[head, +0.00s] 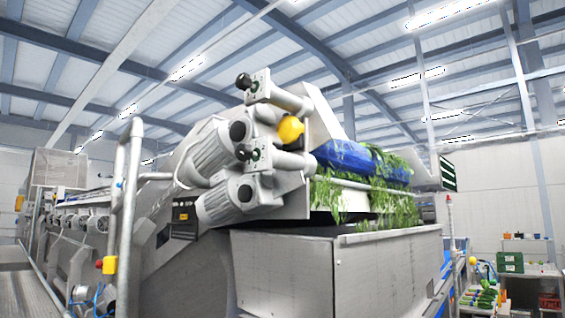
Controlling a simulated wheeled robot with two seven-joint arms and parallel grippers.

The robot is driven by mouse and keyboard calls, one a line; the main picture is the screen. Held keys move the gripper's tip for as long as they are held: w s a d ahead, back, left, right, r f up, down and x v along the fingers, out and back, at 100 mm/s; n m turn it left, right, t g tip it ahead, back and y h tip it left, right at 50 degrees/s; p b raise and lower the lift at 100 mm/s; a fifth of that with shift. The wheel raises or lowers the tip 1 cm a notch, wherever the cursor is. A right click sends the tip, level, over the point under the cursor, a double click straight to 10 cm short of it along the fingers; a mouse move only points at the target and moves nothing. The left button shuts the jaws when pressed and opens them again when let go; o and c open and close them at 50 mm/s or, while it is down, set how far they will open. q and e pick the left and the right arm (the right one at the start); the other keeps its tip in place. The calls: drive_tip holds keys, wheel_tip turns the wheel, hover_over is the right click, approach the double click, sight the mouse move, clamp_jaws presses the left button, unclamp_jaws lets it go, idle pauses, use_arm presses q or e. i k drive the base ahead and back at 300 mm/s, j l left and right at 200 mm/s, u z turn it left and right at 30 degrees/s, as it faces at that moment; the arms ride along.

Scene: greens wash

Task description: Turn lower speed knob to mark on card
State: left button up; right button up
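A large washing machine (200,165) fills the middle of the head view. On its upper end are two stacked drive units with round black ends. An upper black knob-like end (243,81) sticks out at the top. A lower black knob-like end (242,152) sits below it, between two grey finned motors. Which part is the lower speed knob is not certain. No mark can be read; a small dark panel with a yellow label (183,216) is on the machine's side, too small to read as a card. Neither of my grippers shows in this view.
A yellow ball-shaped part (290,130) sits beside the drives. A blue roller (345,157) carries leafy greens (390,210) above a grey metal bin (285,270). A grey pipe railing (128,220) stands at left. A green crate (510,262) sits on a far table at right.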

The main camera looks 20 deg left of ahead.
sight(245, 152)
drive_tip(key=z, duration=3.25)
drive_tip(key=u, duration=2.15)
drive_tip(key=i+j+u, duration=0.1)
drive_tip(key=u, duration=0.85)
drive_tip(key=i+u, duration=0.1)
drive_tip(key=u, duration=0.35)
drive_tip(key=i+l+u, duration=0.2)
drive_tip(key=i+j, duration=0.05)
drive_tip(key=i, duration=0.05)
